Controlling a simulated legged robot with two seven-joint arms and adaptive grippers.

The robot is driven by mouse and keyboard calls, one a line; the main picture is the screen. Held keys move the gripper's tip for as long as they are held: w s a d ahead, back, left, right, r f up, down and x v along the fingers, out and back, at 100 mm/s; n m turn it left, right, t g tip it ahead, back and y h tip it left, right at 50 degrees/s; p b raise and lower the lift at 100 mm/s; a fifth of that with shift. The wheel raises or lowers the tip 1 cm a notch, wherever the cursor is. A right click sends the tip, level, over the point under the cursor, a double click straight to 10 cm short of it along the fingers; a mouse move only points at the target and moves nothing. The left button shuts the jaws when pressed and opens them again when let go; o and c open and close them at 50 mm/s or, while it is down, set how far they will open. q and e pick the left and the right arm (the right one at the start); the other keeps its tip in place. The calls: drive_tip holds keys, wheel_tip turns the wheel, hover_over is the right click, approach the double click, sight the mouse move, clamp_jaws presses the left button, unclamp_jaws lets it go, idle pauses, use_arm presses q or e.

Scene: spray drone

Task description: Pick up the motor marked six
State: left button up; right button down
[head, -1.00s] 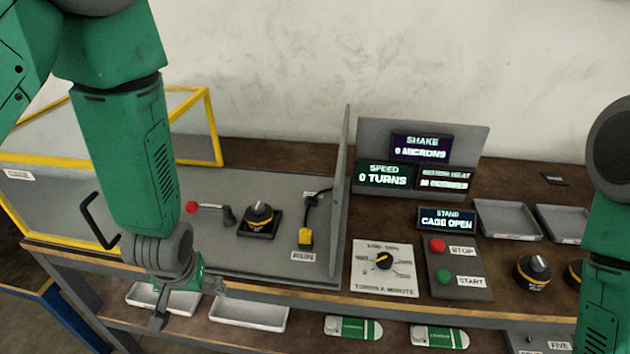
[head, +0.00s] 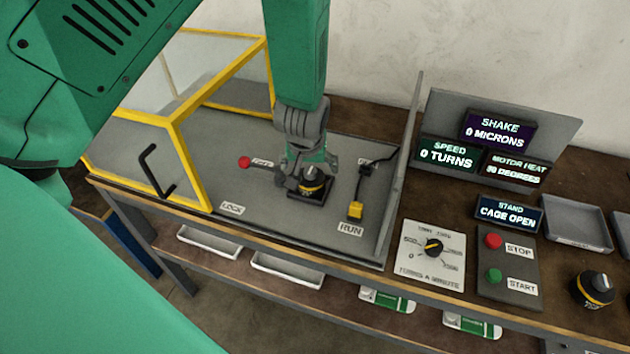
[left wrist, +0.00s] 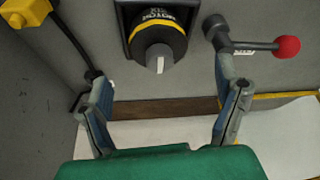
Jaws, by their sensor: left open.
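The motor marked six (head: 312,184), black with a yellow band and a grey cap, sits upright on a black square mount (head: 296,193) in the open test stand. In the left wrist view the motor (left wrist: 158,42) shows at the top centre, its label upside down and reading as motor six. My left gripper (head: 309,167) points down just above and beside the motor and partly covers it in the head view. Its fingers (left wrist: 160,85) are spread and empty, with the motor beyond their tips. My right gripper is out of view.
A red-knobbed lever (head: 245,162) stands left of the motor; a cable with a yellow plug (head: 356,210) lies right. The yellow-framed cage (head: 190,160) is raised at left, and a grey panel (head: 400,165) bounds the right. Another motor (head: 592,289) stands farther right.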

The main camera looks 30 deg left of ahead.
sight(309, 173)
use_arm(q)
drive_tip(key=x, duration=0.4)
drive_tip(key=shift+s+a+f+p, duration=0.15)
drive_tip(key=shift+a+f+p, duration=0.15)
drive_tip(key=shift+a+f, duration=0.05)
drive_tip(key=shift+w+d+f, duration=0.15)
drive_tip(key=shift+w+f, duration=0.05)
drive_tip(key=shift+f, duration=0.1)
drive_tip(key=shift+d, duration=0.2)
drive_tip(key=shift+d+r, duration=0.1)
drive_tip(key=shift+d, duration=0.25)
drive_tip(key=c, duration=0.6)
drive_tip(key=shift+s+a, duration=0.1)
drive_tip(key=shift+a, duration=0.2)
drive_tip(key=c, duration=1.2)
drive_tip(key=shift+a, duration=0.2)
